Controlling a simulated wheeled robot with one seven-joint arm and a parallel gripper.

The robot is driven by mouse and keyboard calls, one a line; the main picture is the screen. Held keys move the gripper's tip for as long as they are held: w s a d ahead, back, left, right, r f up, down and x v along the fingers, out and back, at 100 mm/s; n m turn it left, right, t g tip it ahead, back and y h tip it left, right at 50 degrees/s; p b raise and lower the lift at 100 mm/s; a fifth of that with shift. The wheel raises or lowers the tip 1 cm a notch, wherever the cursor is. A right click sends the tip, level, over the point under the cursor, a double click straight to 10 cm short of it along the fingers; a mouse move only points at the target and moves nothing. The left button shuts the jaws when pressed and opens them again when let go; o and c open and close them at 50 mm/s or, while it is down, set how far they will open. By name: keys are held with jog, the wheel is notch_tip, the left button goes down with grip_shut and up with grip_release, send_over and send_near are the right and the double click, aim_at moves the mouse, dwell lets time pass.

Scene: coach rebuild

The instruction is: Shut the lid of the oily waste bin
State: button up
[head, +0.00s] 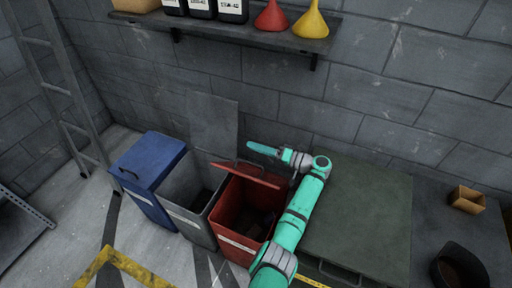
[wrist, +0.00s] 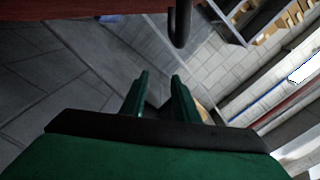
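The red bin (head: 228,211) stands third in a row of bins, and its label is too small to read. I take it for the oily waste bin. Its red lid (head: 247,177) is partly raised and tilted, leaving the inside open to view. A dark handle (head: 243,163) is on the lid. My gripper (head: 254,146) is above and behind the lid, near the wall. In the wrist view my gripper's two green fingers (wrist: 160,84) are apart with nothing between them. The red lid's edge (wrist: 70,13) and dark handle (wrist: 181,27) show at the top there; no contact is visible.
A grey bin (head: 182,212) with its lid up against the wall and a shut blue bin (head: 150,168) stand to the left. A dark green chest (head: 358,205) stands close on the right. A shelf (head: 230,32) with bottles and funnels hangs above.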

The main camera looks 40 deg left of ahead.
jog(key=shift+r, duration=0.2)
jog(key=s+d+r, duration=0.9)
jog(key=s+r, duration=0.1)
jog(key=r, duration=0.2)
jog(key=shift+s+r, duration=0.35)
jog(key=shift+s, duration=0.05)
dwell(0.6)
